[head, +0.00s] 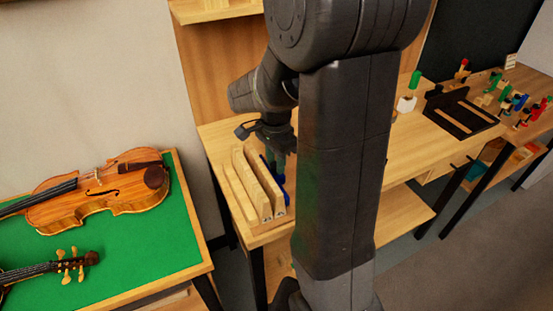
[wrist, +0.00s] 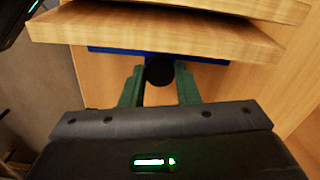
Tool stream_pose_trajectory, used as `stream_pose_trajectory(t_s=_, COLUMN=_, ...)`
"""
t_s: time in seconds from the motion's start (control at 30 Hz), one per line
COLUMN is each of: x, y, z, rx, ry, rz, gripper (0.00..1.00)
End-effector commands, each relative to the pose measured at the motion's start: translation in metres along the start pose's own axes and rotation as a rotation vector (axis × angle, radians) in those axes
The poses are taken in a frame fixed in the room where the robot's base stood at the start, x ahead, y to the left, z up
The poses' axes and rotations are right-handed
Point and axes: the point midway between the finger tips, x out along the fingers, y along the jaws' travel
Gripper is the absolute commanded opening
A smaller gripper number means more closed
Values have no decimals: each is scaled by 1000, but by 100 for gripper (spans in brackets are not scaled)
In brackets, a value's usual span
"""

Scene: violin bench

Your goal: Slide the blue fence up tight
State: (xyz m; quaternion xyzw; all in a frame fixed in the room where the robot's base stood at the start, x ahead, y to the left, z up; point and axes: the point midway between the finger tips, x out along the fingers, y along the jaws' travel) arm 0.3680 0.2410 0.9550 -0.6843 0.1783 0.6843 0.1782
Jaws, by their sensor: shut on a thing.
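The blue fence (head: 281,178) shows as a narrow strip on the workbench, to the right of the wooden boards (head: 262,182). Most of it is hidden behind my gripper and arm in the head view. In the wrist view the fence (wrist: 215,60) is a thin blue band under the edge of a pale board (wrist: 150,38). My gripper (wrist: 160,75) has its green fingers on either side of a dark round knob (wrist: 159,71) at the fence and is shut on it. In the head view my gripper (head: 279,158) points down beside the boards.
A violin (head: 105,192) lies on the green-topped table (head: 150,245) at the left. A dark tray (head: 461,112) and several small coloured clamps are on the bench at the far right. The bench top (head: 405,150) right of my arm is mostly clear.

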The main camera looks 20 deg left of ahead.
Motion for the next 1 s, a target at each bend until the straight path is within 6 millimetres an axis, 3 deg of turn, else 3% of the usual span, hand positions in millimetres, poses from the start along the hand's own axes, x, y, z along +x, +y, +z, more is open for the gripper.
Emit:
stream_pose_trajectory(t_s=0.17, x=0, y=0, z=0, rx=0, ry=-1, rz=0, gripper=0)
stream_pose_trajectory(t_s=0.2, x=0, y=0, z=0, rx=0, ry=-1, rz=0, gripper=36)
stream_pose_trajectory(t_s=0.3, x=0, y=0, z=0, rx=0, ry=-1, rz=0, gripper=50)
stream_pose_trajectory(t_s=0.67, x=-7, y=-1, z=0, rx=0, ry=0, rz=-2, gripper=50)
stream_pose_trajectory(t_s=0.77, x=-22, y=-1, z=0, rx=0, ry=0, rz=-4, gripper=50)
stream_pose_trajectory(t_s=1.0, x=-77, y=-1, z=0, rx=0, ry=1, rz=-7, gripper=50)
